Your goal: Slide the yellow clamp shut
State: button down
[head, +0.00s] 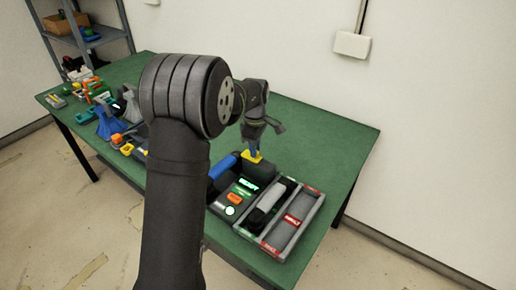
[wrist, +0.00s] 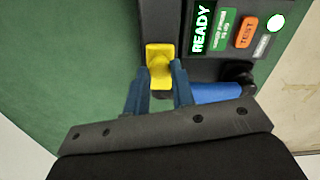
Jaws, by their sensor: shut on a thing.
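The yellow clamp (head: 253,157) sits at the back of a dark test device (head: 222,191) on the green table. In the wrist view the yellow clamp (wrist: 158,53) is at the device's edge, with its lower part between my two blue fingers. My gripper (wrist: 159,75) is shut on the clamp. In the head view my gripper (head: 255,146) comes down onto it from above. A blue cylinder (wrist: 216,92) lies beside the right finger. The device has a lit READY screen (wrist: 200,29) and an orange TEST button (wrist: 246,31).
A grey tray (head: 304,221) with red labels stands right of the device, with a dark and white handset (head: 268,203) in one slot. Several tools and coloured parts lie at the table's far left. The table's back right (head: 335,150) is clear.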

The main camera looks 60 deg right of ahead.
jog(key=w, duration=0.4)
jog(key=shift+w, duration=0.2)
jog(key=c, duration=1.2)
grip_release()
notch_tip(320, 180, up, 18)
jog(key=shift+f, duration=0.25)
send_near(247, 153)
jog(key=f, duration=0.5)
jog(key=shift+w+f, duration=0.1)
jog(key=shift+w, duration=0.25)
jog(key=shift+s, duration=0.45)
